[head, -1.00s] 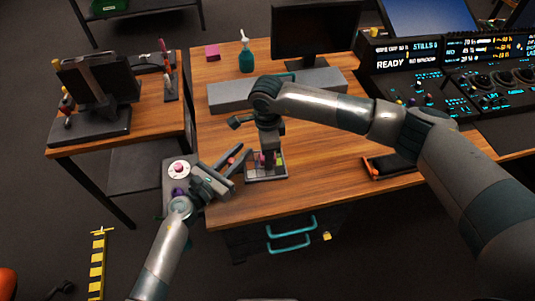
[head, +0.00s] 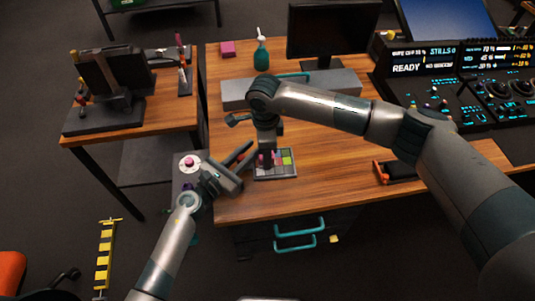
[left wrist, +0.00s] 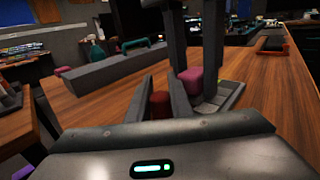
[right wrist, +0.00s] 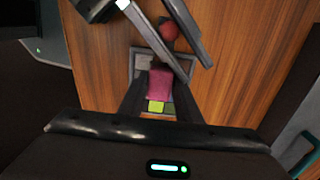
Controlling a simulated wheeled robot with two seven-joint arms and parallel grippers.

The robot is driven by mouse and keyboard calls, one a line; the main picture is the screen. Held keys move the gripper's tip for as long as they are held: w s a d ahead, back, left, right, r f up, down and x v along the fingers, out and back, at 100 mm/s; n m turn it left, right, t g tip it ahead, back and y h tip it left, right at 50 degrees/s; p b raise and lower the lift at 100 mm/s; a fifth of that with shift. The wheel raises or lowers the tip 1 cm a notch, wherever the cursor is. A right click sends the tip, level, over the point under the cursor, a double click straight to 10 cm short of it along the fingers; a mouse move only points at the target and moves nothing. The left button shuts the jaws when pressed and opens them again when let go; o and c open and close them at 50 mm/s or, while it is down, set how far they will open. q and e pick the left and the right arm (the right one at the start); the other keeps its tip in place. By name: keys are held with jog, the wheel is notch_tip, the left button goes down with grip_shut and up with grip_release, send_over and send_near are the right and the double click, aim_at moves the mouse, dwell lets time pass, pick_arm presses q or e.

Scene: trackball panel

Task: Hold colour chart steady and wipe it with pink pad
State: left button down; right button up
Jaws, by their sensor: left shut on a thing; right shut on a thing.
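The colour chart (head: 287,171) lies flat near the table's front left corner, its coloured patches partly hidden by my right gripper. My right gripper (head: 266,160) points down and is shut on the pink pad (right wrist: 160,83). The pad is over the chart; the right wrist view shows it covering patches, with a yellow-green one (right wrist: 155,107) beside it. My left gripper (head: 246,155) is at the chart's left side, shut on a dark red knob-like thing (left wrist: 160,104), which also shows in the right wrist view (right wrist: 168,29). I cannot tell whether that red thing joins the chart.
A grey block (head: 340,82), a green spray bottle (head: 261,55), a pink block (head: 228,48) and a monitor (head: 325,32) stand behind. A control console (head: 450,90) and a dark tray with orange edging (head: 398,171) are on the right. The table between is clear.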

pick_arm(q)
jog(key=shift+s+d+r, duration=0.1)
jog(key=shift+s+d, duration=0.1)
jog(key=shift+d, duration=0.3)
pick_arm(e)
jog(key=shift+s+a, duration=0.25)
jog(key=shift+a, duration=0.15)
pick_arm(q)
jog(key=shift+w+a, duration=0.1)
pick_arm(e)
jog(key=shift+w+d, duration=0.2)
jog(key=shift+d, duration=0.6)
jog(key=shift+w+d, duration=0.2)
jog(key=shift+d, duration=0.55)
pick_arm(q)
jog(key=shift+a, duration=0.15)
pick_arm(e)
jog(key=shift+d, duration=0.65)
jog(key=shift+w, duration=0.1)
jog(key=shift+r, duration=0.2)
pick_arm(q)
jog(key=shift+a, duration=0.1)
pick_arm(e)
jog(key=shift+r, duration=2.85)
jog(key=shift+r, duration=1.5)
